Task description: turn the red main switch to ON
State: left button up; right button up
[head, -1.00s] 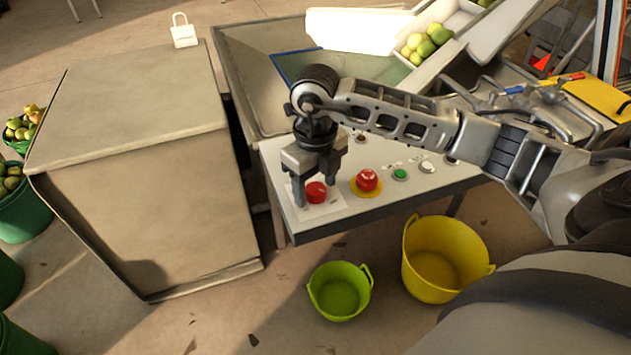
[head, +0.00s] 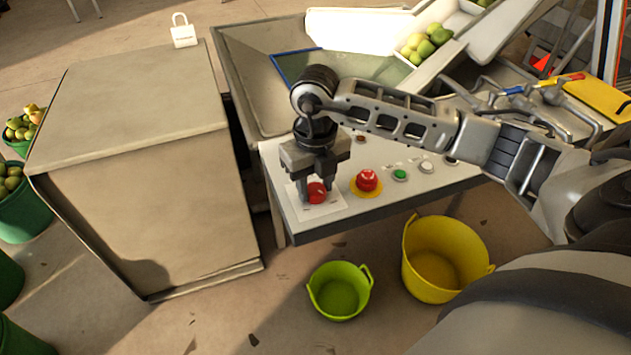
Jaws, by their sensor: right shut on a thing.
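The red main switch (head: 317,193) is a red knob on a white plate (head: 322,209) at the left end of the control panel. My right gripper (head: 316,192) points down over it, with its fingers closed on the knob from both sides. The knob's pointer and any ON or OFF marking are too small or covered to read. My left gripper is not in the head view.
Right of the switch, the panel (head: 402,196) carries a red mushroom button (head: 367,180) on a yellow disc, a green button (head: 400,174) and a white button (head: 427,166). A large beige cabinet (head: 140,170) stands left. Green (head: 339,296) and yellow (head: 440,270) tubs stand on the floor in front.

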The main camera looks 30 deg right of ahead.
aim_at(316, 189)
jog(key=m, duration=0.4)
jog(key=shift+r+m+p, duration=0.1)
jog(key=shift+m+p, duration=0.2)
jog(key=m, duration=0.3)
jog(key=shift+m+p, duration=0.3)
jog(key=shift+p, duration=0.05)
jog(key=m+p, duration=0.1)
jog(key=m, duration=0.2)
jog(key=shift+m, duration=0.3)
jog(key=shift+m+p, duration=0.55)
jog(key=shift+m, duration=1.15)
jog(key=o, duration=1)
notch_tip(316, 189, up, 16)
jog(key=shift+f+p, duration=0.1)
jog(key=shift+p, duration=0.25)
